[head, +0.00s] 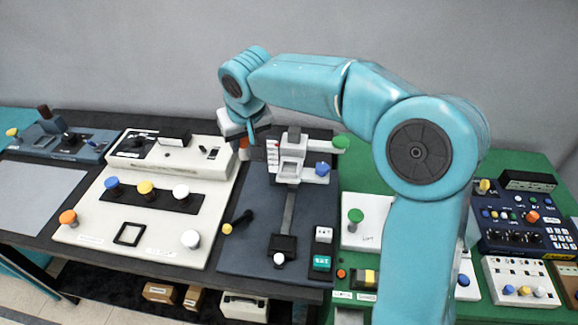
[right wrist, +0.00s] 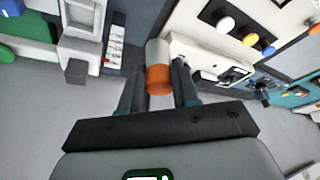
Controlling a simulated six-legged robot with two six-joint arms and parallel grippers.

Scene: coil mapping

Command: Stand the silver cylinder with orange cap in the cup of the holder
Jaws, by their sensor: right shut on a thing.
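My right gripper (right wrist: 159,88) is shut on the silver cylinder with orange cap (right wrist: 158,64). The cylinder lies between the two fingers, its orange end towards the wrist and its silver end pointing away. In the head view my right gripper (head: 246,142) is small and partly hidden by its own wrist, above the gap between the white panel and the dark panel. A bit of orange shows there. A white fixture (head: 291,160) with a square recess stands just right of it on the dark panel; I cannot tell whether this is the holder with the cup. My left gripper is out of view.
The white panel (head: 90,222) on the left carries blue, yellow, white and orange knobs. The dark panel (head: 255,250) has a black lever and a slotted track. A green board (head: 365,180) with a green knob and control boxes lies right, partly behind my arm.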

